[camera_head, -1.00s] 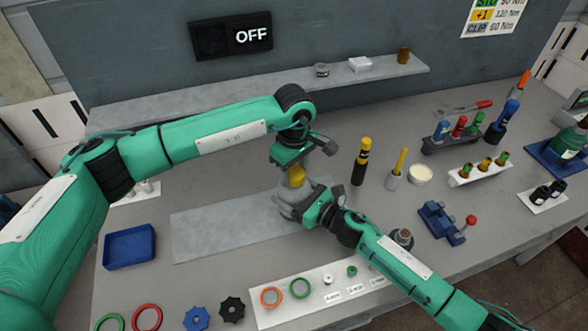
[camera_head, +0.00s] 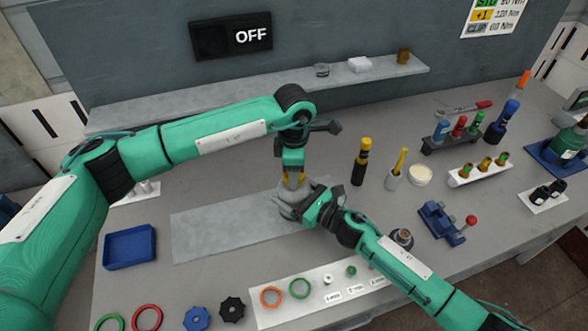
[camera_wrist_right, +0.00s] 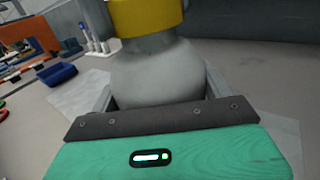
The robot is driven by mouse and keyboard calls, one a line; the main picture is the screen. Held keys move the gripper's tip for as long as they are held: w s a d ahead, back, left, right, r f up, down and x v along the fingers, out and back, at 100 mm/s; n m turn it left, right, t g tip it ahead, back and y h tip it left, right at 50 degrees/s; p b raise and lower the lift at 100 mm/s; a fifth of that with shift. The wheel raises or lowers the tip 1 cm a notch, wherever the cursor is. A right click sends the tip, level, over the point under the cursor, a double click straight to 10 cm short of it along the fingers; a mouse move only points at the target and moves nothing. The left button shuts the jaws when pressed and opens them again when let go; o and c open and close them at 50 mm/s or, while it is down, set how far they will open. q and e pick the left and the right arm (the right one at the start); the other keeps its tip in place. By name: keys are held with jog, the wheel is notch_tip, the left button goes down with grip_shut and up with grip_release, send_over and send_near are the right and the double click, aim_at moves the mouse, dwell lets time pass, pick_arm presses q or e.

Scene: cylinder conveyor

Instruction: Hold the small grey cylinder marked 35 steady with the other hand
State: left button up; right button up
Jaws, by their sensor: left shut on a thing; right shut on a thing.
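The small grey cylinder (camera_head: 286,204) stands on the table with a yellow band (camera_head: 292,182) at its top; no number on it is readable. My right gripper (camera_head: 304,206) is shut on its grey body from the right. In the right wrist view the rounded grey body (camera_wrist_right: 158,72) sits between my right fingers, with the yellow band (camera_wrist_right: 146,17) above it. My left gripper (camera_head: 293,172) points down from above and is shut on the yellow top part. The contact points are partly hidden by the fingers.
A flat grey plate (camera_head: 215,225) lies to the left of the cylinder. A yellow-topped black tool (camera_head: 361,162) and a grey holder with a yellow stick (camera_head: 396,175) stand to the right. A blue tray (camera_head: 130,247) is at left; a white strip with rings (camera_head: 320,288) lies in front.

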pick_arm(q)
jog(key=shift+r, duration=0.2)
jog(key=shift+r, duration=0.95)
jog(key=shift+r, duration=2)
pick_arm(e)
jog(key=o, duration=1.8)
jog(key=shift+o, duration=0.2)
